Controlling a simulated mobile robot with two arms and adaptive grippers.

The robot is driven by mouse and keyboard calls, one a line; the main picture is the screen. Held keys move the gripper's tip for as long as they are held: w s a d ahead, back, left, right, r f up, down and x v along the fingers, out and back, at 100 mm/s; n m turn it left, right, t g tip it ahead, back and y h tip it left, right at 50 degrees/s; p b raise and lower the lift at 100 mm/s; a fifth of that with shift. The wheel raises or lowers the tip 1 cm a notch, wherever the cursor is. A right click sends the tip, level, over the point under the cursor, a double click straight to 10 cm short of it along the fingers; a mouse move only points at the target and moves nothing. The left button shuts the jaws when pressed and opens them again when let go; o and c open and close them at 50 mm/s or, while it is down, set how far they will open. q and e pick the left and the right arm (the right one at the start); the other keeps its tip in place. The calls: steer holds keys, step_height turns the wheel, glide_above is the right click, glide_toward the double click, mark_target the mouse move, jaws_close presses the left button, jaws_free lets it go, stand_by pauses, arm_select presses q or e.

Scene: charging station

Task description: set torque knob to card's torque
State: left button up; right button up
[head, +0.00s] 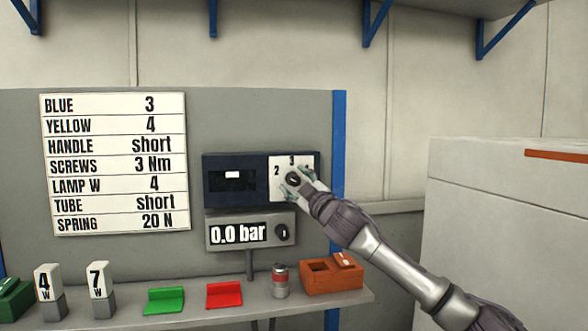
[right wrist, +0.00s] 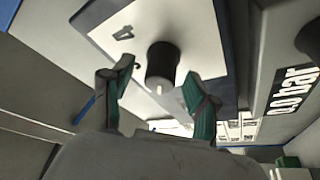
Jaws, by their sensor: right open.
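The torque knob (head: 292,178) is a dark round knob on a white dial plate (head: 279,163) marked 2, 3 and a partly covered figure. In the right wrist view the knob (right wrist: 162,64) stands between my right gripper's fingers (right wrist: 158,88). The fingers are open, one on each side of it, with gaps showing. A white mark on the knob faces the gripper; I cannot tell which number it points to. A 4 shows on the plate there. The white card (head: 114,163) at left reads SCREWS 3 Nm. My left gripper is out of view.
Below the dial is a gauge (head: 250,233) reading 0.0 bar with its own knob. The shelf (head: 210,310) holds green (head: 165,300) and red (head: 224,295) holders, a can (head: 280,281), an orange box (head: 331,275) and blocks marked 4 W and 7 W. A white cabinet (head: 500,220) stands at right.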

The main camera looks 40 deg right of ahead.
steer(key=shift+w+d+r, duration=0.1)
steer(key=shift+w, duration=0.35)
jaws_close()
steer(key=shift+f+m+b, duration=0.25)
steer(key=shift+m+b, duration=0.45)
steer(key=shift+b, duration=0.1)
steer(key=m+h+b, duration=0.3)
steer(key=m+b, duration=0.2)
steer(key=m+h+b, duration=0.1)
steer(key=m, duration=0.1)
steer(key=m+h+b, duration=0.1)
steer(key=m, duration=0.2)
steer(key=shift+r+m+g+h, duration=0.1)
steer(key=shift+m+g+h, duration=0.2)
steer(key=shift+g+h, duration=0.1)
steer(key=shift+r+m+g+h+b, duration=0.1)
steer(key=shift+m+g+h+b, duration=0.3)
steer(key=shift+m, duration=0.75)
steer(key=shift+m+g+h+b, duration=0.2)
steer(key=shift+m+h+b, duration=0.35)
steer(key=shift+m, duration=0.6)
steer(key=shift+d+m, duration=0.1)
steer(key=shift+m, duration=0.2)
steer(key=shift+s+r, duration=0.1)
